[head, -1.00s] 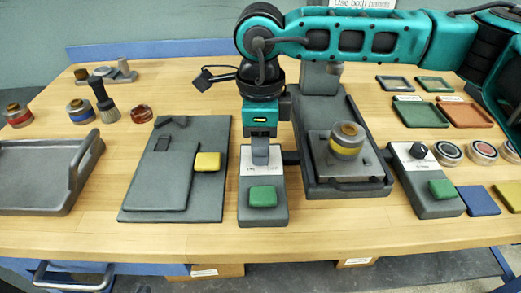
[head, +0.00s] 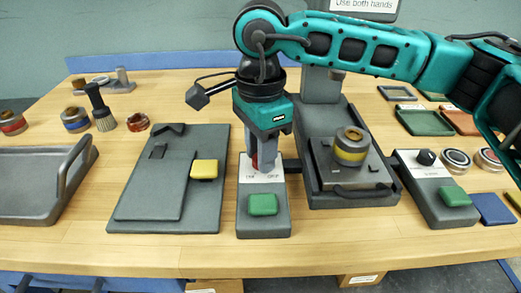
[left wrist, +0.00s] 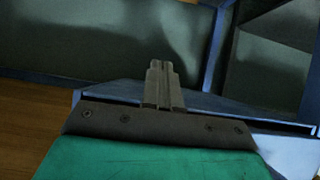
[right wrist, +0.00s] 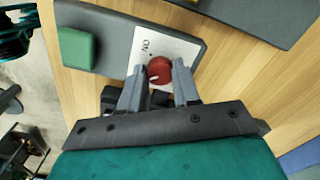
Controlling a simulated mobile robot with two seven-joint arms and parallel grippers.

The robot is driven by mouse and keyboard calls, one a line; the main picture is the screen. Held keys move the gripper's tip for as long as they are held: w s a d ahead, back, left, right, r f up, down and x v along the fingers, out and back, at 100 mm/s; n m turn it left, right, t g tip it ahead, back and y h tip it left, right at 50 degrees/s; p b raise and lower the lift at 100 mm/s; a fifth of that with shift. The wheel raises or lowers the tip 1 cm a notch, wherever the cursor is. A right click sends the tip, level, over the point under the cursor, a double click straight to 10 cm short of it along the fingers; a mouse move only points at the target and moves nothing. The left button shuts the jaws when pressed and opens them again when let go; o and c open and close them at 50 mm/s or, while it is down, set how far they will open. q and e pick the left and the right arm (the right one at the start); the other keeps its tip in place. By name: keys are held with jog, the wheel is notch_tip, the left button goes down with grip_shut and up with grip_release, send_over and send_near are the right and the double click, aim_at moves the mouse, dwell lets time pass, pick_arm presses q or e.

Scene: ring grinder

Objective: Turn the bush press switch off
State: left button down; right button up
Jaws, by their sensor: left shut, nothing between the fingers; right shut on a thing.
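The switch is a red knob (right wrist: 160,69) on the white label plate (right wrist: 180,45) of a grey control box (head: 264,220). The plate carries lettering, with an ON mark readable in the right wrist view. My right gripper (right wrist: 160,75) points down over the box and is shut on the red knob. In the head view its fingers (head: 264,160) hide much of the knob. The bush press (head: 322,110) stands just right of the box, with a brass-and-yellow bush (head: 351,147) on its bed. My left gripper (left wrist: 163,85) is shut and empty, away from the switch.
A green button (head: 263,205) sits on the same box, in front of the knob. A grey plate with a yellow block (head: 204,169) lies to the left. A second box with a black knob (head: 426,157) stands right of the press. Bare table lies along the front edge.

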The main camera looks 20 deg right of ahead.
dwell(0.3)
jog(key=o, duration=1.1)
jog(key=shift+c, duration=0.2)
notch_tip(320, 180, up, 13)
jog(key=p, duration=0.1)
jog(key=shift+p, duration=0.3)
jog(key=shift+s+f, duration=0.1)
